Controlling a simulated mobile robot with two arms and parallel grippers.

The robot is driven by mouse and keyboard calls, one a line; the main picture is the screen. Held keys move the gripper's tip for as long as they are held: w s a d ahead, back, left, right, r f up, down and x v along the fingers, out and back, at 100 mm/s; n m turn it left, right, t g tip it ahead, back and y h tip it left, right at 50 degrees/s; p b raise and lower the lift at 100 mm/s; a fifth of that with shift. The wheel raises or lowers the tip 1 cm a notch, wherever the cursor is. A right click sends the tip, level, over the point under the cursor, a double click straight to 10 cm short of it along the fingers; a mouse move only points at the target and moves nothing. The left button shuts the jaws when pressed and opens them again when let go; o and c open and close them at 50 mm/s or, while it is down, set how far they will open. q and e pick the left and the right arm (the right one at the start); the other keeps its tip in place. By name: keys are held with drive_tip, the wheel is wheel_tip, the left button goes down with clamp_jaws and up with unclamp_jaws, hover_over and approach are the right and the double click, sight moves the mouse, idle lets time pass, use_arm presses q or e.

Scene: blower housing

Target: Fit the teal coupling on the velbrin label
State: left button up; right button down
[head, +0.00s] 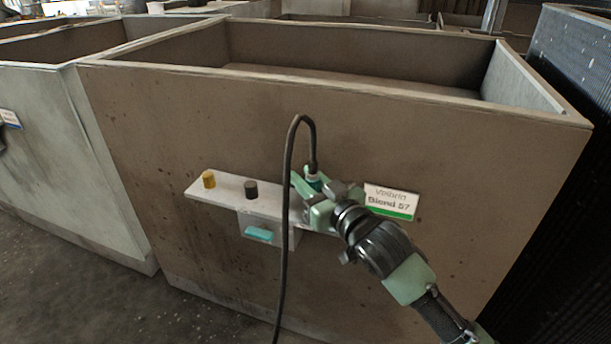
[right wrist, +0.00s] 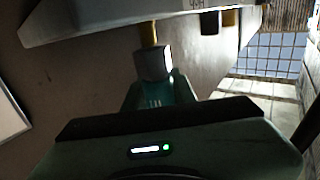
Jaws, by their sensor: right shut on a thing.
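The teal coupling (head: 313,181) is held upright by my right gripper (head: 308,193) above the right part of a pale bracket (head: 228,187) on the brown bin. A black hose (head: 287,220) rises from it and loops over to hang in front. The right wrist view shows the bracket with its caps pointing down. There, a brass stem (right wrist: 148,34) meets a pale grey sleeve (right wrist: 152,65) by my right gripper (right wrist: 160,92). I cannot tell how far it is seated. The velbrin label (head: 390,201), white with a green stripe, is just right of the gripper. My left gripper is not in view.
A yellow cap (head: 208,179) and a black cap (head: 251,190) stand on the bracket, left of the hose. Below is a grey box (head: 278,243) with a teal piece (head: 258,233). The brown bin (head: 400,130) is open-topped. A grey bin (head: 35,100) stands left, a black ribbed one right.

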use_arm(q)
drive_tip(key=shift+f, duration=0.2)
use_arm(e)
drive_tip(key=shift+f, duration=1.05)
drive_tip(key=c, duration=1.1)
unclamp_jaws()
drive_tip(key=shift+r, duration=0.1)
drive_tip(key=shift+v, duration=1.25)
drive_tip(key=v, duration=0.4)
drive_tip(key=shift+s+p, duration=0.15)
drive_tip(key=shift+p, duration=0.25)
drive_tip(key=shift+s+d, duration=0.35)
drive_tip(key=shift+s, duration=0.15)
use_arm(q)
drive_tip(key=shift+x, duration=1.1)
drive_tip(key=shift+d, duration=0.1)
